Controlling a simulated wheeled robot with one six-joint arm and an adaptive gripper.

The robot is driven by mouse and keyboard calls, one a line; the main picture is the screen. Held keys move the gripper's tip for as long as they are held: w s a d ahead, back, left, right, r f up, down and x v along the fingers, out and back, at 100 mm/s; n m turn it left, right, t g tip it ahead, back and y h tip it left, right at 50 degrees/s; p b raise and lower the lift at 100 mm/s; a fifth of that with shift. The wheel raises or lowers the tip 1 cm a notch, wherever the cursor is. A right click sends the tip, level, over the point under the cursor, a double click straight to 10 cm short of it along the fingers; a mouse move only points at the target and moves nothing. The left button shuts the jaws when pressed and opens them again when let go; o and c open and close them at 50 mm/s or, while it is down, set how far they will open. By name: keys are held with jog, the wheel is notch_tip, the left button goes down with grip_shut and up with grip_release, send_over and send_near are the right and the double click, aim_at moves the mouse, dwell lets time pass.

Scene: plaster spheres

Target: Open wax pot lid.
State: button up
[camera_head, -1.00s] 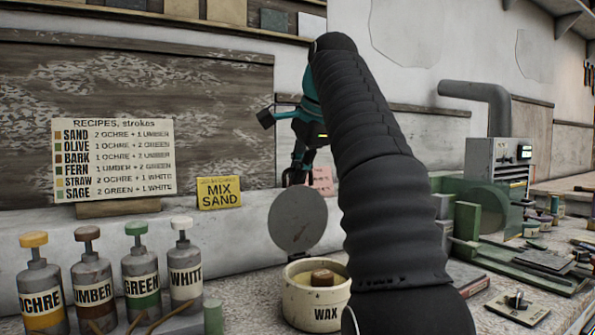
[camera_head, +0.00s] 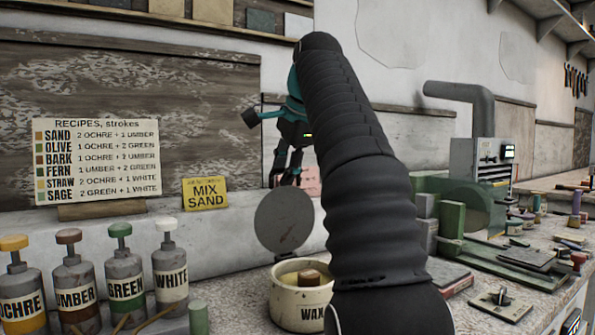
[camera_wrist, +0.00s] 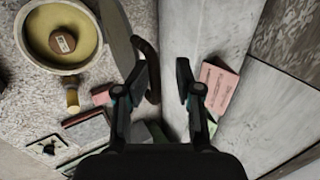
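The cream wax pot (camera_head: 283,310) stands on the bench, with a brown block (camera_head: 309,276) in its yellow contents. Its mouth is uncovered, and the pot (camera_wrist: 35,50) also shows at upper left in the wrist view. The round grey lid (camera_head: 284,222) stands raised, nearly upright, at the pot's back. In the wrist view the lid (camera_wrist: 117,38) is seen edge-on, with its dark curved handle (camera_wrist: 153,92) beside my left finger. My gripper (camera_wrist: 163,77) is open, with a gap between its fingertips. In the head view my gripper (camera_head: 287,178) is just above the lid; contact cannot be told.
Labelled pump bottles (camera_head: 126,270) stand left of the pot. A yellow MIX SAND card (camera_head: 205,194) and a pink card (camera_head: 312,181) are at the back wall. Green machinery (camera_head: 452,220) stands to the right. My arm hides part of the bench.

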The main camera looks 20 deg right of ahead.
jog(key=shift+s+r, duration=0.25)
jog(key=shift+r, duration=0.2)
jog(key=s+d, duration=0.2)
jog(key=s, duration=1)
dwell(0.4)
